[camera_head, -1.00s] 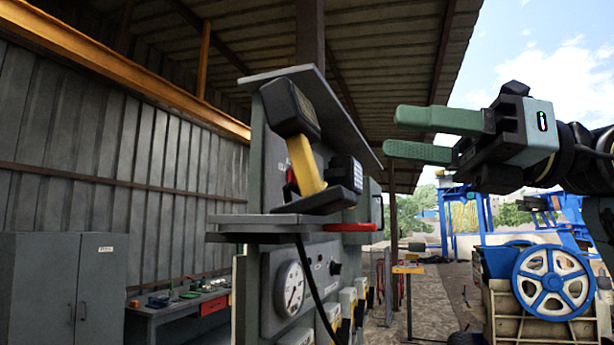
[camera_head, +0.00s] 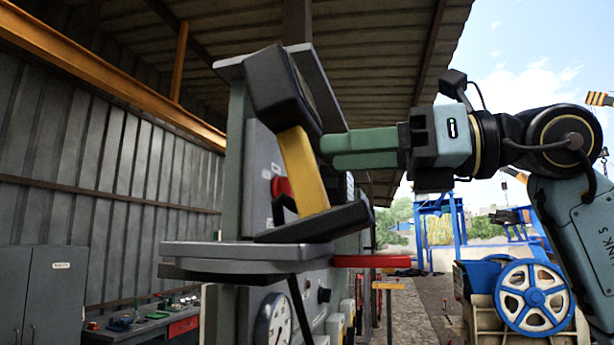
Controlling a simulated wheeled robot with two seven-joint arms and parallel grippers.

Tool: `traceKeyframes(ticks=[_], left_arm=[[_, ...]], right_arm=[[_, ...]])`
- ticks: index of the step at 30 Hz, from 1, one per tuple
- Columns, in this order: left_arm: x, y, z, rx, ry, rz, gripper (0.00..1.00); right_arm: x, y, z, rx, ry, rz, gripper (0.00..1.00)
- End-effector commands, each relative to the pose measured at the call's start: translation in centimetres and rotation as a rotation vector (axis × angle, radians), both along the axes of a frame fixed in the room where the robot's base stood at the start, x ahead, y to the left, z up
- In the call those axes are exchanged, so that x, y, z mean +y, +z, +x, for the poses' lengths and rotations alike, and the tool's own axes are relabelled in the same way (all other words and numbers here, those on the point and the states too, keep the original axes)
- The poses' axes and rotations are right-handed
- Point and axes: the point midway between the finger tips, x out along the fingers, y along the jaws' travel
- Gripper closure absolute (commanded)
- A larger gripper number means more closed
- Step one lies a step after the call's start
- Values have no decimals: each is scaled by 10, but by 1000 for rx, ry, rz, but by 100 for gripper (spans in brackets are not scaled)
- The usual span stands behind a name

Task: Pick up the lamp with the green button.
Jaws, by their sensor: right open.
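A lamp with a black head (camera_head: 284,92), a yellow handle (camera_head: 303,170) and a black base stands tilted on the grey shelf (camera_head: 215,250) of the grey panel. No green button shows on its visible side. A red part (camera_head: 281,187) shows behind the handle. My right gripper (camera_head: 328,150) comes in from the right with its green fingers level. The fingertips are beside the upper handle, just below the lamp head; I cannot tell whether they touch it. The gripper is open, and nothing shows held in it. My left gripper is not in view.
A red handle (camera_head: 372,261) juts right from the shelf. A gauge (camera_head: 272,320) and a black cable hang below it. A workbench (camera_head: 140,335) and a grey cabinet (camera_head: 45,295) stand at the left. A machine with a blue wheel (camera_head: 530,297) stands right.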

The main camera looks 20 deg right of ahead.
Motion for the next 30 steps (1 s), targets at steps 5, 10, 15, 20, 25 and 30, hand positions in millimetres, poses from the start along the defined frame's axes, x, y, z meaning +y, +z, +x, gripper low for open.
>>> traceKeyframes(ticks=[5,10,15,20,25,30], left_arm=[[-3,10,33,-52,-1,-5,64],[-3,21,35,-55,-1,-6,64],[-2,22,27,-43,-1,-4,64],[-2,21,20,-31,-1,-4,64],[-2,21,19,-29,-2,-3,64],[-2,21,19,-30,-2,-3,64]], right_arm=[[14,2,10,1,3,-1,45],[35,3,25,1,3,0,45],[44,2,31,1,1,1,45],[44,1,31,1,1,1,45],[44,1,31,1,1,1,64],[44,1,31,0,1,1,86]])
